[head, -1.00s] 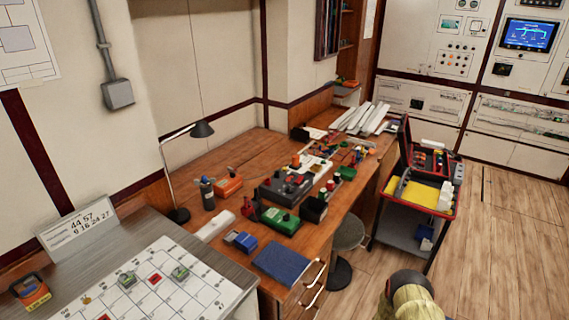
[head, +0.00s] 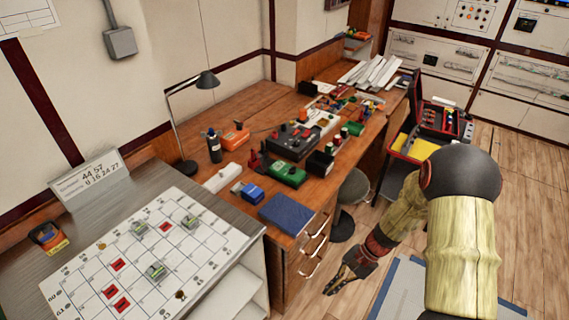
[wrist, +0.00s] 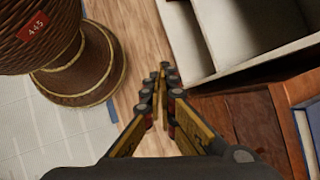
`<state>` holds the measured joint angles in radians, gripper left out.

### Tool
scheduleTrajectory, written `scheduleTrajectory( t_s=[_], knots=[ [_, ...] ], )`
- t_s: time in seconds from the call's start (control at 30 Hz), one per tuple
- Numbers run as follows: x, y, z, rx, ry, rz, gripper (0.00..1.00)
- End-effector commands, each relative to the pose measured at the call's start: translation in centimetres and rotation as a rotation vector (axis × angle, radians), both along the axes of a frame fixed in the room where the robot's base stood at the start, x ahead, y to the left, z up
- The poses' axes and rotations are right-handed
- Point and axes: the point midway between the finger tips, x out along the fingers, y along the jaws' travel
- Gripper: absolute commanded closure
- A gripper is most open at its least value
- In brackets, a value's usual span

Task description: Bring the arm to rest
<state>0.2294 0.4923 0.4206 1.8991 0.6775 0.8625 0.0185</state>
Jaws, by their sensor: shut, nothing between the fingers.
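My gripper (head: 350,271) hangs at the end of my bent arm, over the wooden floor to the right of the desk drawers. It points down and to the left in the head view. In the wrist view its two fingers (wrist: 160,92) come together with nothing between them. It touches nothing that I can see. The upper part of my arm fills the lower right of the head view.
A wooden desk (head: 240,160) with tools and a blue book (head: 288,213) stands left of my gripper. A numbered board (head: 150,255) lies on a grey-topped cabinet at lower left. A stool (head: 352,192) and a tool cart (head: 415,148) stand behind my arm.

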Motion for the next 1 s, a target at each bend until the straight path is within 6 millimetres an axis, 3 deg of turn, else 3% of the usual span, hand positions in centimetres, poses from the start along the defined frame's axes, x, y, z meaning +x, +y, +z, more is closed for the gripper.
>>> scheduleTrajectory(
  t_s=[0.03,0.1,0.4,0.7,1.0],
  knots=[
    [-0.3,-0.3,2.3,-0.022,-0.035,0.052,1.0],
    [-1.2,-0.8,5.0,-0.052,-0.075,0.125,1.0],
    [-5.1,-2.9,15.2,-0.206,-0.251,0.401,1.0],
    [-9.1,-4.7,23.5,-0.385,-0.441,0.601,1.0],
    [-12.5,-5.3,30.7,-0.555,-0.669,0.698,1.0]
  ],
)
